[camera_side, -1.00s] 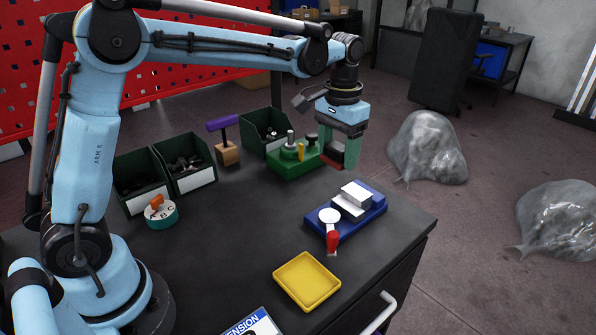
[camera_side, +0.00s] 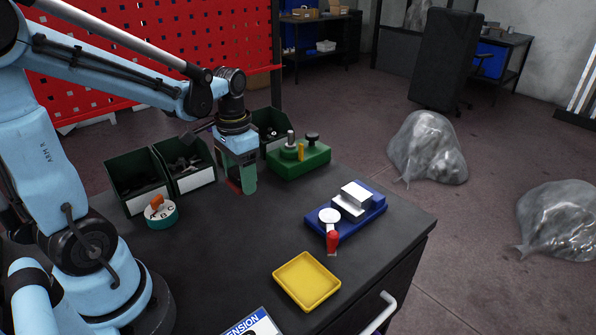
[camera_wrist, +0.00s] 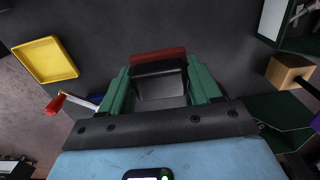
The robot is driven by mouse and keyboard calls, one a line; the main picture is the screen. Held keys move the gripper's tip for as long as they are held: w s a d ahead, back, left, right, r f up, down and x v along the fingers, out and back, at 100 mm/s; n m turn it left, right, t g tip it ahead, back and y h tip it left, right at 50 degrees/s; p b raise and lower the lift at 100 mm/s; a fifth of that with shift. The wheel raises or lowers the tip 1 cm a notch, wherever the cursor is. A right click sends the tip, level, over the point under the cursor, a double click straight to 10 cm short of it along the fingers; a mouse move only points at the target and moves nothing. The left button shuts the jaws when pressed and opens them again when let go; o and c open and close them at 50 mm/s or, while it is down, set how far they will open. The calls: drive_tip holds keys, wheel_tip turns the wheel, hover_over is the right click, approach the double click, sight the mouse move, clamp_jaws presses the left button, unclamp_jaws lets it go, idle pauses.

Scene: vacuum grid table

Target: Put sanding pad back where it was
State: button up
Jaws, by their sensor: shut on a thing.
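The sanding pad (camera_wrist: 158,55), a dark block with a red edge, sits between the two green fingers of my gripper (camera_wrist: 157,80) in the wrist view. My gripper (camera_side: 243,182) is shut on it. In the side view only a red sliver of the pad (camera_side: 234,187) shows at the left of the fingers. My gripper points down over the black table (camera_side: 215,260), in front of the green bins and left of the green fixture. I cannot tell whether the pad touches the table.
The green fixture (camera_side: 298,160) with knobs stands behind right. Dark green bins (camera_side: 185,165) stand behind left, and a teal lettered dial (camera_side: 161,213) is left. A wooden block (camera_wrist: 288,70) is close by. A blue clamp fixture (camera_side: 346,217) and yellow tray (camera_side: 306,282) are right; mid-table is clear.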

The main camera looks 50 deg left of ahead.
hover_over(229, 200)
wheel_tip(229, 200, down, 5)
drive_tip(key=shift+a+r, duration=0.1)
drive_tip(key=shift+r, duration=0.05)
drive_tip(key=shift+f, duration=2.05)
drive_tip(key=shift+f, duration=0.1)
drive_tip(key=o, duration=1)
wheel_tip(229, 200, up, 12)
drive_tip(key=d+t, duration=0.1)
drive_tip(key=d, duration=0.2)
drive_tip(key=d+r+t, duration=0.1)
drive_tip(key=d, duration=0.2)
drive_tip(key=d+r+t, duration=0.1)
drive_tip(key=d, duration=0.2)
drive_tip(key=shift+w+d+y, duration=0.3)
drive_tip(key=shift+d+y, duration=0.1)
drive_tip(key=d+t, duration=0.1)
drive_tip(key=d, duration=0.1)
drive_tip(key=d+t, duration=0.1)
drive_tip(key=d, duration=0.2)
drive_tip(key=s+d+t, duration=0.1)
drive_tip(key=d+t, duration=0.1)
drive_tip(key=shift+d+h, duration=0.35)
drive_tip(key=shift+h, duration=0.05)
